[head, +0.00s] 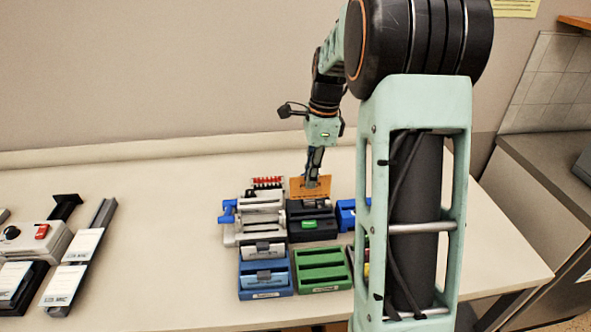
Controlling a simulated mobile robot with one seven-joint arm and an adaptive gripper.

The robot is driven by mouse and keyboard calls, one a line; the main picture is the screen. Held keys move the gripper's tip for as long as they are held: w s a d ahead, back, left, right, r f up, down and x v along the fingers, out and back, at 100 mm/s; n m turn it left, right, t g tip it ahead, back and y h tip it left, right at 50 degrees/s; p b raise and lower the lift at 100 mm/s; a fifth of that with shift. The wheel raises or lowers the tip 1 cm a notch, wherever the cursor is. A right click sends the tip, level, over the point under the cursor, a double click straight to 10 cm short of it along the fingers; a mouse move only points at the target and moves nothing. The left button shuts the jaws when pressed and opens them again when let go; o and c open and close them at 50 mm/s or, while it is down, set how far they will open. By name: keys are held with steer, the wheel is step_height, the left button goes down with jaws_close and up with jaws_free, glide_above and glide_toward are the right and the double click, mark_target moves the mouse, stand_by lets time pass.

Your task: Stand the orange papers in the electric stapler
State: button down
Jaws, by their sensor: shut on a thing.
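The orange papers (297,188) stand upright as a small flat sheet or stack at the middle of the table. My gripper (313,181) points down from above and is shut on the papers near their middle. A black device with a green front button, which looks like the electric stapler (322,233), sits directly below and in front of them. The papers' lower edge is at or behind the stapler's back top edge. I cannot tell whether it is in the slot or above it.
Left of the stapler stands a grey device with a blue knob (229,211), with a red-and-white rack (268,182) behind. A blue tray (265,286) and green tray (321,271) stand in front. A blue item (346,215) is at right, partly behind my arm.

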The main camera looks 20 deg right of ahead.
steer(key=shift+w+d+f, duration=0.25)
steer(key=shift+d+f, duration=0.05)
steer(key=shift+d, duration=0.2)
steer(key=shift+f+b, duration=3.4)
steer(key=shift+f, duration=0.95)
steer(key=c, duration=1.9)
jaws_free()
step_height(320, 180, up, 9)
steer(key=p, duration=0.7)
steer(key=shift+a+r+p, duration=0.1)
steer(key=shift+p, duration=0.2)
